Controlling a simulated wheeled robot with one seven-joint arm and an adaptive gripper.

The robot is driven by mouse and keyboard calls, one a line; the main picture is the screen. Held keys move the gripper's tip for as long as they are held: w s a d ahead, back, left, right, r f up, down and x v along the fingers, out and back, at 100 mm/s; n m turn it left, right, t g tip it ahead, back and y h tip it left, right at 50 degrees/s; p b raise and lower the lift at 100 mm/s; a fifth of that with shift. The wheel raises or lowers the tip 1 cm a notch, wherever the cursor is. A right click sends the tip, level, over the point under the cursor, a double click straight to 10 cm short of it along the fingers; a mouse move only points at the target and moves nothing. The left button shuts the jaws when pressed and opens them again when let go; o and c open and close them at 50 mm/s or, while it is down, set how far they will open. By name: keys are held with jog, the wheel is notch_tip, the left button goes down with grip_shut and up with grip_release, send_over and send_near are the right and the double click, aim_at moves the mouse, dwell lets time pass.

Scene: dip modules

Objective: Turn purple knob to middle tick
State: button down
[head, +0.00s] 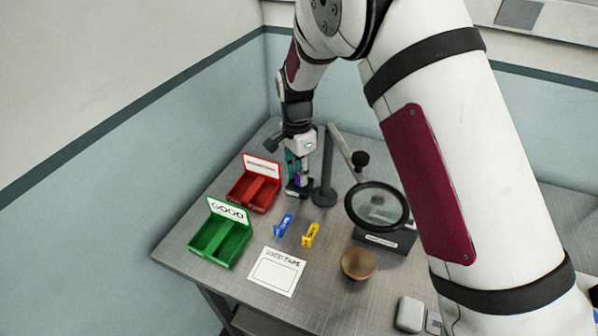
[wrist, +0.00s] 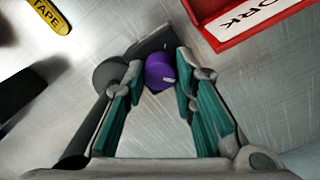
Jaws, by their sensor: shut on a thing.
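The purple knob (wrist: 160,71) sits on a small dark base (wrist: 151,46) and shows between my fingertips in the wrist view. A pale pointer mark is visible on the knob's face. My gripper (wrist: 158,78) is shut on the knob, with one teal-padded finger on each side. In the head view my gripper (head: 297,174) points down at the far side of the table, over the dark base (head: 298,191). Only a sliver of the purple knob (head: 297,181) shows there. The tick marks cannot be made out in either view.
A red tray (head: 236,192) stands just left of my gripper, with a green tray (head: 243,243) nearer. A dark post (head: 325,165) and magnifier (head: 378,207) stand close on the right. Blue (head: 284,225) and yellow (head: 310,235) pieces lie in front.

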jog(key=m+p, duration=0.1)
jog(key=m, duration=0.5)
jog(key=shift+m, duration=0.3)
dwell(0.5)
jog(key=c, duration=1.6)
grip_release()
jog(key=r, duration=1.2)
jog(key=shift+w, duration=0.35)
